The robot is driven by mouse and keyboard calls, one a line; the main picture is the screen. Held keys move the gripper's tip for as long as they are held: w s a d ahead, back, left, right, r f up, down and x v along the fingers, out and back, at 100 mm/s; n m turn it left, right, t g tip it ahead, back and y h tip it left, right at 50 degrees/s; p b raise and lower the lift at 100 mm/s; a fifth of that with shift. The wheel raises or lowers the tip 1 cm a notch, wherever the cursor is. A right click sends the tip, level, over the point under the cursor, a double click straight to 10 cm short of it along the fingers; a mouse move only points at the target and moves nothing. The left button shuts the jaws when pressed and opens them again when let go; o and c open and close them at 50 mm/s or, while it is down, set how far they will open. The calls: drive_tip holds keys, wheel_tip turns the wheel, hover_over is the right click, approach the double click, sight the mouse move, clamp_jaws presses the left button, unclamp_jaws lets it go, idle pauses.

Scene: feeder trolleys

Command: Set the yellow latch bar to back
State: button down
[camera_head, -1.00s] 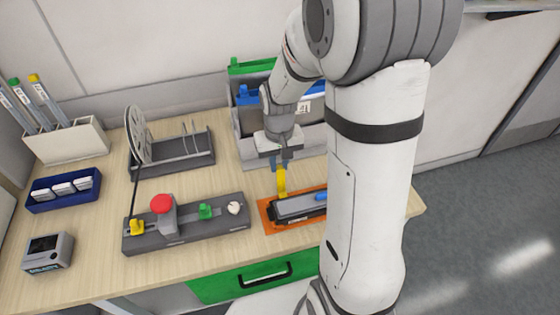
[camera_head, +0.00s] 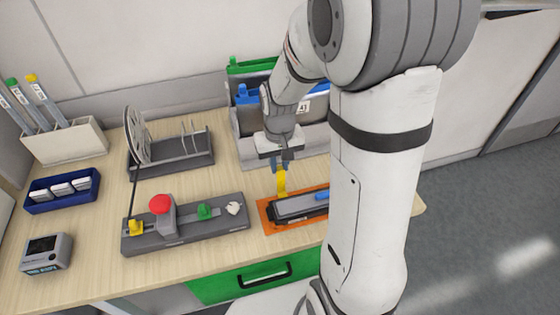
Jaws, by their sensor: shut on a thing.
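The yellow latch bar (camera_head: 282,182) stands upright at the left end of a dark feeder (camera_head: 297,208), which lies on an orange mat (camera_head: 266,214). My gripper (camera_head: 280,166) points down from above and is shut on the top of the yellow latch bar. The fingertips are small in view. My arm hides the right end of the feeder and mat.
To the left is a grey panel (camera_head: 185,235) with a red knob (camera_head: 160,204), a green block (camera_head: 204,211) and a yellow block (camera_head: 136,227). A grey bin (camera_head: 240,142) with green and blue items stands behind my gripper. A reel rack (camera_head: 175,158) is at the back left.

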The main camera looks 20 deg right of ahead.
drive_tip(key=c, duration=1.3)
unclamp_jaws()
drive_tip(key=shift+s, duration=0.15)
drive_tip(key=shift+r, duration=3.85)
